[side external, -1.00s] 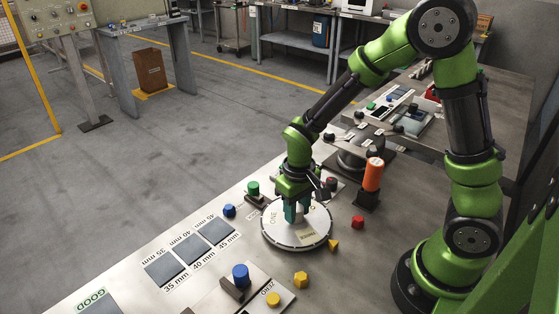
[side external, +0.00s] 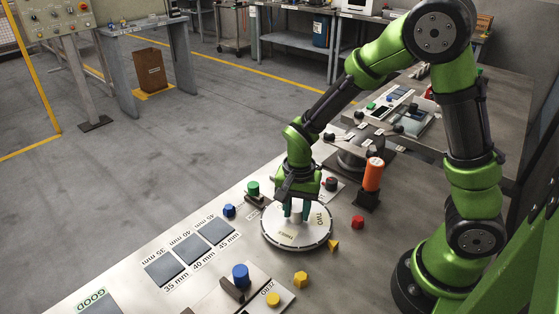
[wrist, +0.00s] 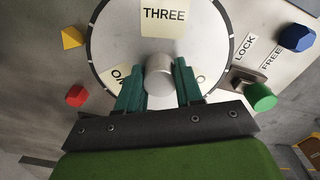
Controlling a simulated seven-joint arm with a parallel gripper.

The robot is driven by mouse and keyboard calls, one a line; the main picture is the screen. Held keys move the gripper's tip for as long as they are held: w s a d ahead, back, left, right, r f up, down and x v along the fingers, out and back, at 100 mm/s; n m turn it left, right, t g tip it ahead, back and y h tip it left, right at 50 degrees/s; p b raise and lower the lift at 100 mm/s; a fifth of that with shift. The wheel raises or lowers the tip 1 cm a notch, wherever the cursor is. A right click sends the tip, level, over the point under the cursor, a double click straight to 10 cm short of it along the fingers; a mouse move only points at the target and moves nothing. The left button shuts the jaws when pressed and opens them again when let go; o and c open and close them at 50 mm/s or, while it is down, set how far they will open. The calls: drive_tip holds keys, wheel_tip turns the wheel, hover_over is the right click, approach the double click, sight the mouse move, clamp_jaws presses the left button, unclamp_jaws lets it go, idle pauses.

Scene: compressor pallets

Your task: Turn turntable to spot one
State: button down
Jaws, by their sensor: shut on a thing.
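The turntable (side external: 270,236) is a round white disc with a dark marked rim on the bench. It also fills the upper middle of the wrist view (wrist: 112,45). Its label THREE (side external: 288,236) faces front-left and TWO (side external: 320,216) faces right in the side view. A silver knob (wrist: 159,68) stands at the disc's centre. My gripper (side external: 296,214) points down over the disc, its teal fingers shut on the knob from both sides.
A green-knobbed lever (side external: 253,188) stands beside the disc by the LOCK and FREE labels (wrist: 245,47). A blue piece (side external: 229,210), a red piece (side external: 357,222) and a yellow wedge (side external: 333,246) lie nearby. An orange cylinder (side external: 374,174) stands behind right.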

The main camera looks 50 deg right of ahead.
drive_tip(key=m, duration=0.4)
drive_tip(key=shift+r+m, duration=0.1)
drive_tip(key=shift+m, duration=0.3)
drive_tip(key=m, duration=1.2)
drive_tip(key=shift+m, duration=0.3)
drive_tip(key=m, duration=0.3)
drive_tip(key=shift+m, duration=0.3)
drive_tip(key=m, duration=0.3)
drive_tip(key=shift+m, duration=0.4)
drive_tip(key=m, duration=0.3)
drive_tip(key=shift+m, duration=2.1)
